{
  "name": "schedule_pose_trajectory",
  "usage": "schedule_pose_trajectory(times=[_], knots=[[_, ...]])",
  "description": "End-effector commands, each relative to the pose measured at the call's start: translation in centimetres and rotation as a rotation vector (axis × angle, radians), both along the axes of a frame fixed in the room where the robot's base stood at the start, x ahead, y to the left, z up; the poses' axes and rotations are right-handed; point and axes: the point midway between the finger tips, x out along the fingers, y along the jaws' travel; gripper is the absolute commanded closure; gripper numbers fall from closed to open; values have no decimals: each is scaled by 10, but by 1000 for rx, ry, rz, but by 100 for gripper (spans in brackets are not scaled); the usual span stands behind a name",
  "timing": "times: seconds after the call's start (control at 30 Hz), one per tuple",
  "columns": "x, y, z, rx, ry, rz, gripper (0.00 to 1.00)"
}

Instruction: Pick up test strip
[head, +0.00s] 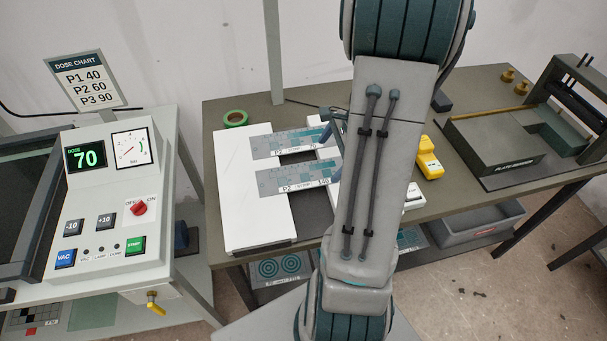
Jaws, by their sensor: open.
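Two grey-blue printed strips lie across white boards on the table, either of which could be the test strip. The upper strip (285,143) has a white label edge starting with "P2". The lower strip (290,178) has a similar label edge. The right ends of both run toward my arm, which hides part of that area. My gripper (333,124) shows only in part beside the arm, above the right end of the upper strip. It is open; its fingertips are mostly hidden, and I cannot tell whether they touch the strip.
A white board (245,215) lies under the strips' left ends. Green tape (235,118) sits behind it. A yellow device (429,158) is right of my arm. A plate-bender tray (495,145) stands at the right, and a control console (105,215) reading 70 at the left.

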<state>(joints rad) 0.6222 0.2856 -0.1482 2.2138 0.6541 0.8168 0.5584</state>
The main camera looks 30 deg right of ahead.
Motion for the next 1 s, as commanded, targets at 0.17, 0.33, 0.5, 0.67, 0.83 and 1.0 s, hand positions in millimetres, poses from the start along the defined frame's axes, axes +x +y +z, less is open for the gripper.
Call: schedule_pose_trajectory(times=[0.17,0.33,0.5,0.67,0.83,1.0], knots=[[2,7,-15,3,4,0,2],[7,15,-38,3,3,0,2],[10,18,-48,1,1,1,2],[10,18,-48,0,0,1,2],[10,18,-48,0,0,1,35],[10,18,-48,0,0,1,50]])
